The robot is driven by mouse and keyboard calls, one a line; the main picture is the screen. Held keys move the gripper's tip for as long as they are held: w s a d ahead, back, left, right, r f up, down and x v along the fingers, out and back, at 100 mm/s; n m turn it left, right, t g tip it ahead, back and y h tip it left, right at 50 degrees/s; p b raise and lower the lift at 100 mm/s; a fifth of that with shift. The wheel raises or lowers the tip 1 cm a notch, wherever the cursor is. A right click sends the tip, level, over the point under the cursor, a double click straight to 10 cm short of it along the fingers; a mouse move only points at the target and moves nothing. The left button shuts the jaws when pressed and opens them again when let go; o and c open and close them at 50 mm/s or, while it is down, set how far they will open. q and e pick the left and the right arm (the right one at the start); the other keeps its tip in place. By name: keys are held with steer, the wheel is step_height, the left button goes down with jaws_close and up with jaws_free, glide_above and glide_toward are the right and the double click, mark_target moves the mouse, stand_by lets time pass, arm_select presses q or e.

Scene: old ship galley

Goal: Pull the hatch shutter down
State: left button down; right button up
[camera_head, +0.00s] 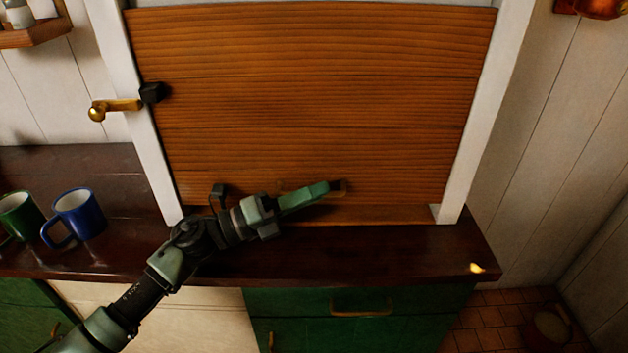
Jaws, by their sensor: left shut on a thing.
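The hatch shutter (310,100) is a wide panel of orange-brown wooden slats between two white side posts. Its lower edge is close to the dark counter top, and I cannot tell whether it touches. A brass handle (341,192) is low on the shutter, near its middle. My left gripper (335,187) reaches in from the lower left and is shut on this handle, covering part of it. A brass latch (115,107) with a black block beside it sits on the left post. My right gripper is not in view.
A blue mug (82,214) and a green mug (18,215) stand on the dark counter (370,252) at the left. Green drawers (420,309) are below the counter. A small shelf (35,36) hangs at the upper left.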

mark_target(311, 91)
arm_select(q)
steer(key=c, duration=1.8)
jaws_free()
steer(key=shift+a, duration=0.1)
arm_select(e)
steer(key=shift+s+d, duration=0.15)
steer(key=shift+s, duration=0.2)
arm_select(q)
steer(key=shift+o, duration=0.2)
